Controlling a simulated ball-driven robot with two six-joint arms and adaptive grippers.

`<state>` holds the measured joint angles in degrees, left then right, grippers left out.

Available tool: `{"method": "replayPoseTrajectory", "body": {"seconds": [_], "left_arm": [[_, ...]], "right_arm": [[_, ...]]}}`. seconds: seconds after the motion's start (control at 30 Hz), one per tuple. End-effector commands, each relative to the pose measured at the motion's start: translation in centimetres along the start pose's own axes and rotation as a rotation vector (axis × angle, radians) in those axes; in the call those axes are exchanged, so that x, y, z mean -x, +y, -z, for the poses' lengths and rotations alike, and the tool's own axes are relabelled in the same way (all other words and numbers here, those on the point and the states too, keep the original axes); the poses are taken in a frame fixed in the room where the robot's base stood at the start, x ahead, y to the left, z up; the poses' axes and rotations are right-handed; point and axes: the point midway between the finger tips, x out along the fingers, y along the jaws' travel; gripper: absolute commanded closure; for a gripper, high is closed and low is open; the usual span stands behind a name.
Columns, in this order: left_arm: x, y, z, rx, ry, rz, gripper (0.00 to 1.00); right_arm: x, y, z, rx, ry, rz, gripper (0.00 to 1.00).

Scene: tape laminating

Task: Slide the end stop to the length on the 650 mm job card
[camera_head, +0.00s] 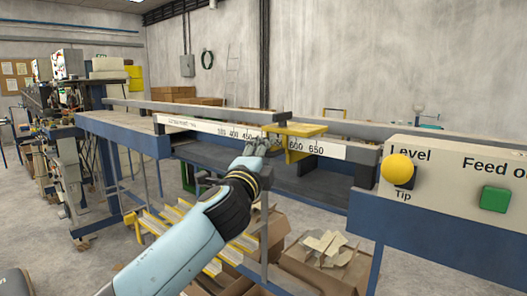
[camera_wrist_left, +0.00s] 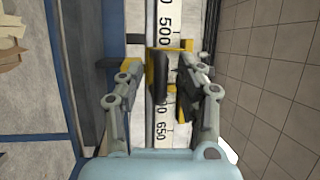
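The yellow end stop (camera_head: 292,141) sits on the white length scale (camera_head: 222,130), between the 450 and 600 marks in the head view. My left gripper (camera_head: 257,148) is just in front of and left of it there. In the left wrist view, the end stop (camera_wrist_left: 153,74) with a dark knob lies between the fingers of my left gripper (camera_wrist_left: 158,70), with gaps visible, so it looks open. The stop covers the scale between 500 and 600; 650 shows nearer the wrist. My right gripper and a job card are not in view.
A control panel (camera_head: 450,190) with a yellow knob (camera_head: 398,168) and green button (camera_head: 494,199) stands at right. A grey rail (camera_head: 200,108) runs behind the scale. Open cardboard boxes (camera_head: 325,262) sit below. The scale right of the stop is clear.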

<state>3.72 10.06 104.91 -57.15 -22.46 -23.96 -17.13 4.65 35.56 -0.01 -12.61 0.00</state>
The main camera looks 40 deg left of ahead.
Motion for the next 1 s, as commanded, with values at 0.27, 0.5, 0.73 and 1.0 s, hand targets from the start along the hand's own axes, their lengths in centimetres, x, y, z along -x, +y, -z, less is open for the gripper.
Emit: {"method": "replayPoseTrajectory", "body": {"seconds": [0.27,0.5,0.73,1.0], "left_arm": [[-0.17,0.01,-0.01,0.0,0.0,0.0,0.64],[-0.15,0.01,-0.01,0.0,0.0,0.0,0.95],[-0.15,-0.01,-0.01,0.001,0.0,0.0,1.0],[-0.11,0.08,0.03,0.002,-0.001,-0.002,1.0]], "right_arm": [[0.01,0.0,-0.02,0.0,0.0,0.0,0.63],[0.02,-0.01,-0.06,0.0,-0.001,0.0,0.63],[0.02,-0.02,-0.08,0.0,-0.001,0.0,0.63],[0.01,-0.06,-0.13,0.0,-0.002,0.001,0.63]]}}
